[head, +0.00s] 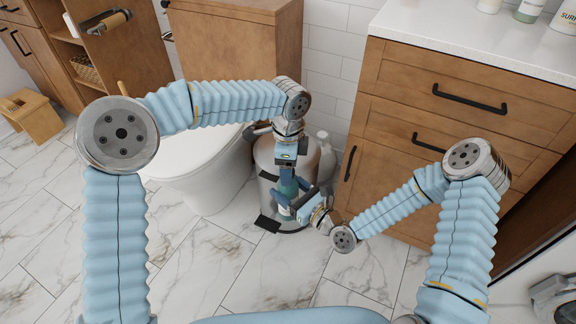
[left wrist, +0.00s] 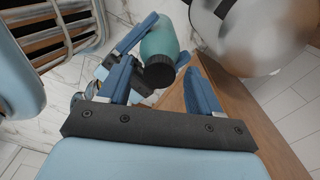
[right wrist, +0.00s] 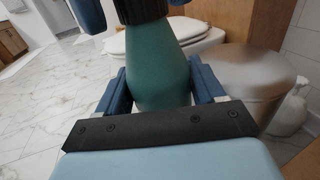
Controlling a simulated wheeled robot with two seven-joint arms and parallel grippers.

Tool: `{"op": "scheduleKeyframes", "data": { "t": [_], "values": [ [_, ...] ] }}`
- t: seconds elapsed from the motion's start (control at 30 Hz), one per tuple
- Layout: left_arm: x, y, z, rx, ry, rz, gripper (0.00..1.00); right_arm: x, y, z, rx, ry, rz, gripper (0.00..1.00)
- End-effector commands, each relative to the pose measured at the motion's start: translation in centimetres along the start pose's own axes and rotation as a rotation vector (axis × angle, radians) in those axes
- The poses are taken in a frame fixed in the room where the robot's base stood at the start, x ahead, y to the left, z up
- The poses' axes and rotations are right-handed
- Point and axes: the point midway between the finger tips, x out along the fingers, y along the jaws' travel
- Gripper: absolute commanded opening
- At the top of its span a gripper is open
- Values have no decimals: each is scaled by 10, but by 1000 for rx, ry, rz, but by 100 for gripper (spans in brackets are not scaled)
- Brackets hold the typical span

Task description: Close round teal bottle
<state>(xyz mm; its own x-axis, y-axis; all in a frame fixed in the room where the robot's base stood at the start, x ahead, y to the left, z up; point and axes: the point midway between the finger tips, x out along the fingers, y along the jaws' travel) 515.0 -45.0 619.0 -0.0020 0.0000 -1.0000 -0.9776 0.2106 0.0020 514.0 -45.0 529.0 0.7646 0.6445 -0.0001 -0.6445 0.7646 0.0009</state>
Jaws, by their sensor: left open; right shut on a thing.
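The round teal bottle (head: 288,187) is held upright above the floor in front of the bin. My right gripper (head: 297,202) is shut on its body; the right wrist view shows the teal body (right wrist: 160,75) between both fingers. A black ribbed cap (right wrist: 138,10) sits at the bottle's neck; whether it is screwed tight cannot be told. My left gripper (head: 287,170) points down over the bottle. In the left wrist view its fingers are open, with the black cap (left wrist: 158,72) between them, apart from the right finger. The head view mostly hides the cap.
A round metal bin (head: 265,160) stands behind the bottle, close to both grippers. The white toilet (head: 195,165) is to the left. A wooden vanity (head: 440,130) with black handles is close on the right. Marble floor (head: 215,250) is clear in front.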

Motion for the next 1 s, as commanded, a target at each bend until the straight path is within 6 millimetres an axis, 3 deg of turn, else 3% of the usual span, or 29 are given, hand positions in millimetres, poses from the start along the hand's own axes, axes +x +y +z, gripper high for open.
{"op": "scheduleKeyframes", "data": {
  "t": [0.17, 0.6, 0.8, 1.0],
  "values": [
    [-15, -1, 0, -1, 1, -4, 64, 0, 0, 1, -1, -3, 0, 0],
    [-101, -1, 0, -1, 1, -2, 64, 0, 0, 1, -1, -3, 0, 0],
    [-118, -1, 0, 0, 0, -1, 64, 0, 0, 1, -1, -3, 0, 0],
    [-120, 0, 0, 0, 0, 0, 64, 0, 0, 1, -1, -3, 0, 0]
  ]
}}
